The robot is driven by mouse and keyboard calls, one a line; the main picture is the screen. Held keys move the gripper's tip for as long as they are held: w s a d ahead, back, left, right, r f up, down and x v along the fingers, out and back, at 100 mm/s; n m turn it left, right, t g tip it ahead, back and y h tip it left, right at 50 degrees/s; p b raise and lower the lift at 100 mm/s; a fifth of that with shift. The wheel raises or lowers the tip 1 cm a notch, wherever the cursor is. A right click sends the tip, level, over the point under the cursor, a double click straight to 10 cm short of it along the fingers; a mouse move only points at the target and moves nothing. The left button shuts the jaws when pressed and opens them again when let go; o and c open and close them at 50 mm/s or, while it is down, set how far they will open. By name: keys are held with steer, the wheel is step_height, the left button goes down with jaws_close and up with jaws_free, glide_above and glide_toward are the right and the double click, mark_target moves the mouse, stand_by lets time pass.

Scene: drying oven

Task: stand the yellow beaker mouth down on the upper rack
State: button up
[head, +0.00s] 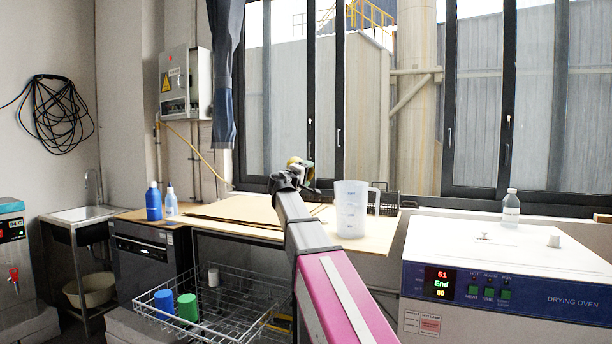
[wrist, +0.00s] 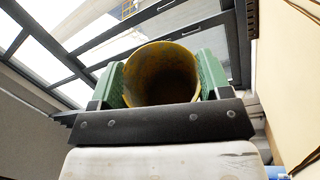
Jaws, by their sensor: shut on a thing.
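My gripper (head: 303,174) is raised over the bench in the head view, in front of the window. It is shut on the yellow beaker (head: 293,160), which shows there only as a small part. In the wrist view the green fingers of my gripper (wrist: 161,76) clasp the yellow beaker (wrist: 133,68) from both sides. Its open round mouth and dark inside face the wrist camera. A wire rack (head: 247,312) is at lower left in the head view. A blue beaker (head: 164,301) and a green beaker (head: 187,307) stand in it, closed ends up.
A small whitish item (head: 213,277) stands at the rack's back. A large translucent beaker (head: 350,208) stands on the bench (head: 376,243). Blue bottles (head: 153,201) stand at left. A drying oven (head: 505,285) is at right. The rack's middle and right look free; my arm crosses its right side.

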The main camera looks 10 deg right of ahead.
steer(key=m+h, duration=0.1)
steer(key=m, duration=0.2)
steer(key=m+h, duration=0.1)
steer(key=m, duration=0.2)
steer(key=shift+h, duration=0.3)
steer(key=m+h, duration=0.1)
steer(key=m, duration=0.2)
steer(key=shift+w, duration=0.1)
steer(key=m+g+h, duration=0.1)
steer(key=m, duration=0.2)
steer(key=m+g+h, duration=0.1)
steer(key=m+g, duration=0.1)
steer(key=m, duration=0.2)
steer(key=shift+h, duration=0.4)
steer(key=shift+m+g+h, duration=0.4)
steer(key=shift+m+g, duration=0.2)
steer(key=shift+m, duration=0.8)
steer(key=shift+n, duration=0.3)
steer(key=n+t+y, duration=0.1)
steer(key=n, duration=0.2)
steer(key=n+t+y, duration=0.1)
steer(key=n+t, duration=0.1)
steer(key=n, duration=0.2)
steer(key=shift+y, duration=0.4)
steer(key=shift+n+t+y, duration=0.4)
steer(key=shift+n+y, duration=0.25)
steer(key=shift+n, duration=1)
steer(key=shift+n+t+y, duration=0.4)
steer(key=shift+n+y, duration=0.25)
steer(key=shift+n, duration=1)
